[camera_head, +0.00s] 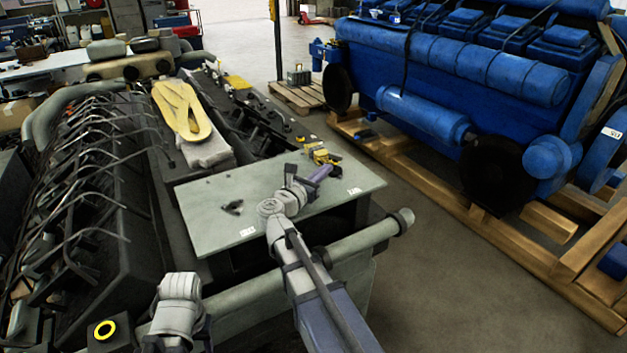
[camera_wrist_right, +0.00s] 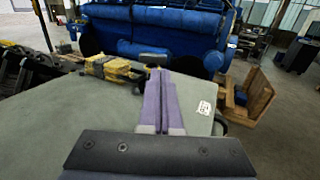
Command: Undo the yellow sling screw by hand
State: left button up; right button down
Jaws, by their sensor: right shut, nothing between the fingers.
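A yellow piece with dark metal parts (camera_head: 322,156) lies at the far right edge of the grey-green plate; in the right wrist view it is a yellow block with a dark bar (camera_wrist_right: 112,67). I cannot make out a screw on it for certain. A folded yellow sling (camera_head: 184,110) lies on a pale block on the dark engine, left of the plate. My right gripper (camera_head: 323,172) is over the plate, its purple fingers (camera_wrist_right: 160,80) shut and empty, close to the yellow piece and apart from it. My left gripper does not show.
The grey-green plate (camera_head: 225,235) is mostly clear, with a small dark part (camera_head: 232,207) on it. A pipe (camera_head: 350,243) runs along its near side. A blue engine (camera_head: 460,60) stands on a wooden frame (camera_head: 480,235) at the right, with open floor between.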

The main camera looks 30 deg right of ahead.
aim_at(339, 159)
jog(key=shift+x, duration=2.15)
jog(key=shift+s+d+n+t+y, duration=0.15)
jog(key=shift+n+t+y, duration=0.25)
jog(key=shift+t, duration=0.1)
jog(key=shift+s+d+n+t+y, duration=0.15)
jog(key=shift+n+t+y, duration=0.15)
jog(key=shift+n+t, duration=0.15)
